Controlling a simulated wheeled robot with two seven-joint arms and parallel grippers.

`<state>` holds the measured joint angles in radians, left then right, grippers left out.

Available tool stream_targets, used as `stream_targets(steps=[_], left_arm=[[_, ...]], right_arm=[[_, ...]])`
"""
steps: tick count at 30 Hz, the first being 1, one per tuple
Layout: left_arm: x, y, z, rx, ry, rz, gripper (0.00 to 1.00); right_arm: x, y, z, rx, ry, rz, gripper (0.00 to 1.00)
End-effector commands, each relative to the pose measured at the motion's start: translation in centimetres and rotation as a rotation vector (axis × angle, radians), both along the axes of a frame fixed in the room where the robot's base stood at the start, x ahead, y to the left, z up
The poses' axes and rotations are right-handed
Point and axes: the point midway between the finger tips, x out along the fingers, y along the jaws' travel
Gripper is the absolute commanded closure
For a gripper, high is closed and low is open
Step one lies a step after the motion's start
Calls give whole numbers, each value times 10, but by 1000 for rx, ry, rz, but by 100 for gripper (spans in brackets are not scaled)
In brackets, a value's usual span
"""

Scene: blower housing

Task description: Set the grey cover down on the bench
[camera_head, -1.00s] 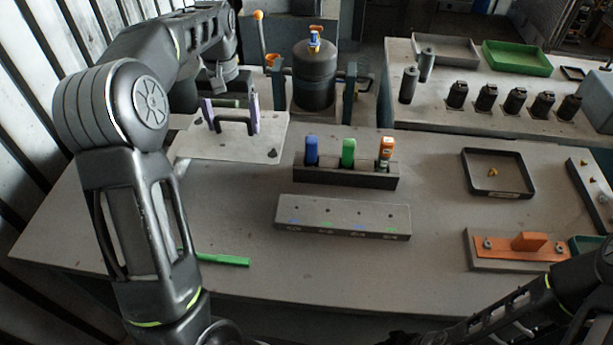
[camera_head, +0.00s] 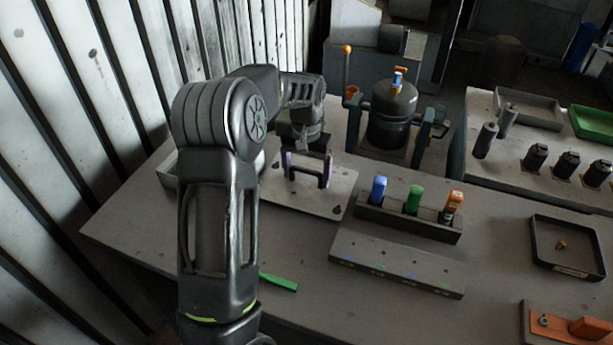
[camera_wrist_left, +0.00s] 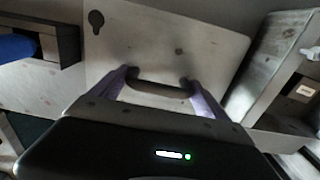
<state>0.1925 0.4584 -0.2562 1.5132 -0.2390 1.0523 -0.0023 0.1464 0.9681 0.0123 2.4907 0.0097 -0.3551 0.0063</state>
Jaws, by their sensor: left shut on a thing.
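The grey cover (camera_head: 345,185) is a flat light-grey plate with dark round spots and a dark bar handle, level over the back left of the bench (camera_head: 140,220). I cannot tell whether its underside touches the bench. My left gripper (camera_head: 308,176) points down and is shut on the handle, its purple fingers at the two ends. In the left wrist view the gripper (camera_wrist_left: 160,92) spans the dark handle, and the cover (camera_wrist_left: 150,40) shows a keyhole-shaped slot at one corner. My left arm hides part of the cover's left side. My right gripper is out of view.
A dark holder (camera_head: 400,220) with blue, green and orange pieces and a long grey block (camera_head: 395,262) stand right of the cover. A green strip (camera_head: 279,282) lies in front. A grey bin (camera_head: 168,172) is partly behind my arm. A dark tank (camera_head: 391,115) stands behind.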

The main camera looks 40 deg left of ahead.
Motion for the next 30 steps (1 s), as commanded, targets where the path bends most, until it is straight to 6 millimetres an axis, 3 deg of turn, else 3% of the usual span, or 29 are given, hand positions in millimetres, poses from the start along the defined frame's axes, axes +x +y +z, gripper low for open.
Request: stream_targets(steps=[4,16,17,21,30], left_arm=[[0,0,-16,0,1,0,63],[0,0,-22,0,-1,0,63],[0,0,-21,0,-1,0,12],[0,0,-21,0,0,0,1],[0,0,-18,0,-1,0,0]], right_arm=[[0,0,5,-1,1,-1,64],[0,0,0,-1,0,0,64],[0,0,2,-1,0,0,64],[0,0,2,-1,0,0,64],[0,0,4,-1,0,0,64]])
